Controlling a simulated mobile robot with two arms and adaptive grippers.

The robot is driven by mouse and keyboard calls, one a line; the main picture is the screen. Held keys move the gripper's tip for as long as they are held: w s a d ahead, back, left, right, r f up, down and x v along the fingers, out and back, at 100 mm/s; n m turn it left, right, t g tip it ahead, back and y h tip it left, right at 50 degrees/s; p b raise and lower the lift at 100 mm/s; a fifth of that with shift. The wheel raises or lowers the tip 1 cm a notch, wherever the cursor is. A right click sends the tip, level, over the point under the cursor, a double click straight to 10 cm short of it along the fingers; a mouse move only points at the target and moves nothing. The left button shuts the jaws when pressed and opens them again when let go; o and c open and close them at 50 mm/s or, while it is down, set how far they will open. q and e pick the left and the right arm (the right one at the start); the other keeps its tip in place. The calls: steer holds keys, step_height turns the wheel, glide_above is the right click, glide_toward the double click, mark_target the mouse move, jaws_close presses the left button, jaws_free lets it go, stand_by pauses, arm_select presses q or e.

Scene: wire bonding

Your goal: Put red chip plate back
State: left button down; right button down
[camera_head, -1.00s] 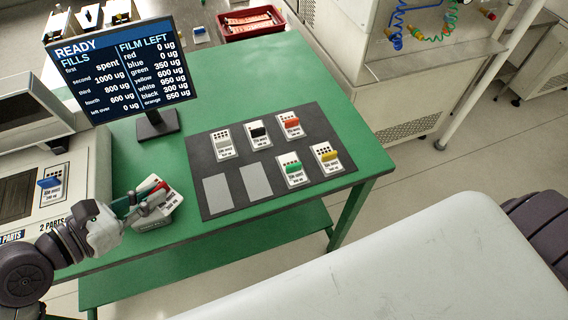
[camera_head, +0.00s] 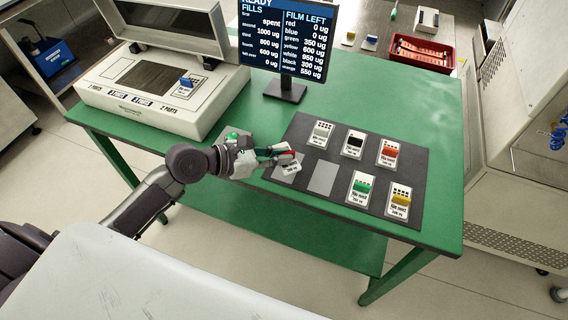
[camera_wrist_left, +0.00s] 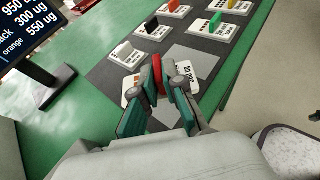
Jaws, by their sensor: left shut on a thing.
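My left gripper (camera_head: 280,155) is shut on the red chip plate, a white labelled card (camera_head: 290,166) with a red upright grip (camera_head: 291,153). The plate is over the near left grey slot of the dark mat (camera_head: 276,187); I cannot tell whether it touches the mat. In the left wrist view, the fingers (camera_wrist_left: 160,85) pinch the red grip (camera_wrist_left: 157,72), and the white card shows on both sides. The fingers hide part of it. A second grey slot (camera_head: 323,177), to the right, is empty. My right gripper is not in view.
Plates with white (camera_head: 321,132), black (camera_head: 354,145), orange-red (camera_head: 389,152), green (camera_head: 361,188) and yellow (camera_head: 400,199) grips stand on the mat. A monitor (camera_head: 287,40) is behind. A blue-gripped plate (camera_head: 186,84) sits on the machine (camera_head: 120,100) at left. A red tray (camera_head: 420,53) is behind.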

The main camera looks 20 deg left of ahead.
arm_select(q)
steer(key=shift+w+f, duration=0.3)
steer(key=shift+w, duration=0.2)
steer(key=shift+w+f, duration=0.3)
steer(key=shift+w, duration=0.2)
steer(key=shift+w+f, duration=0.15)
steer(key=shift+f, duration=0.1)
steer(key=shift+f+b, duration=0.45)
steer(key=shift+f, duration=1.4)
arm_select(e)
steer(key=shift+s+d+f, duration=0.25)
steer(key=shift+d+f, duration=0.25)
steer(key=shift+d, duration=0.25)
arm_select(q)
steer(key=shift+f, duration=0.1)
steer(key=c, duration=1.3)
jaws_free()
steer(key=shift+o, duration=0.3)
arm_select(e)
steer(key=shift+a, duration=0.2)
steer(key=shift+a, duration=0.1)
